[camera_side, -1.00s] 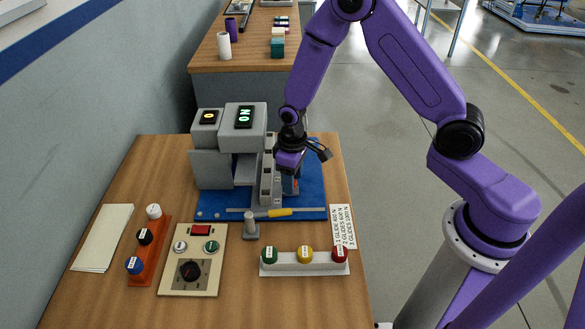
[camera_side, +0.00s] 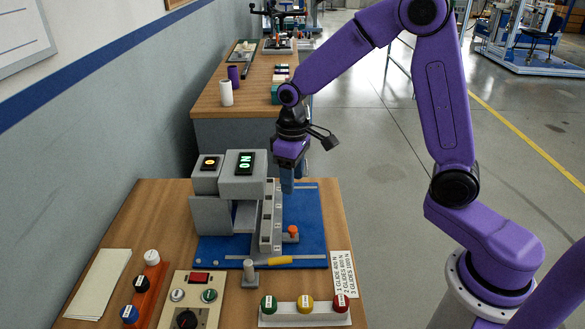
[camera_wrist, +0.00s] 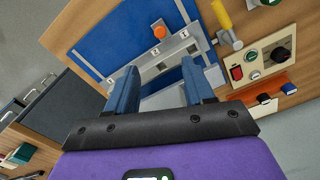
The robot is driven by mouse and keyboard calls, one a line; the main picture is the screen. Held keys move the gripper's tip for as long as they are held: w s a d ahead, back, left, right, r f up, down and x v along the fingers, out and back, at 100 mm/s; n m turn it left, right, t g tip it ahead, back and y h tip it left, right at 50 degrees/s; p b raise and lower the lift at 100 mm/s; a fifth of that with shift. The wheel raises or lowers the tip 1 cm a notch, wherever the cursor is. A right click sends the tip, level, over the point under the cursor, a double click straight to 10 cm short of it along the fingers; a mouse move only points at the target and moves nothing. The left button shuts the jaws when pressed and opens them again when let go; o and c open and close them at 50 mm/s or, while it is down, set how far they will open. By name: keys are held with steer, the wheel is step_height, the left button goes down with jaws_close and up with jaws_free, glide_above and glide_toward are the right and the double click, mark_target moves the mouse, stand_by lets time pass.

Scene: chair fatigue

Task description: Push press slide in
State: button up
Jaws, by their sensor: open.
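The grey press (camera_side: 242,188), with a lit "ON" display, stands on a blue base (camera_side: 312,225). Beside it on the right is a long grey rail with numbered marks (camera_side: 267,222); it also shows in the wrist view (camera_wrist: 173,62). An orange-topped knob (camera_side: 293,232) stands on a grey piece right of the rail and shows in the wrist view (camera_wrist: 159,32). I cannot tell how far in the slide sits. My gripper (camera_side: 288,190) is above the base near the rail's far end, pointing down. Its blue fingers (camera_wrist: 160,85) are apart, with nothing between them.
A yellow-handled tool (camera_side: 280,261) lies along the base's front edge. A label card (camera_side: 342,275) lies at right. Another bench (camera_side: 240,100) stands behind.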

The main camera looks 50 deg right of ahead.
steer(key=shift+r, duration=0.95)
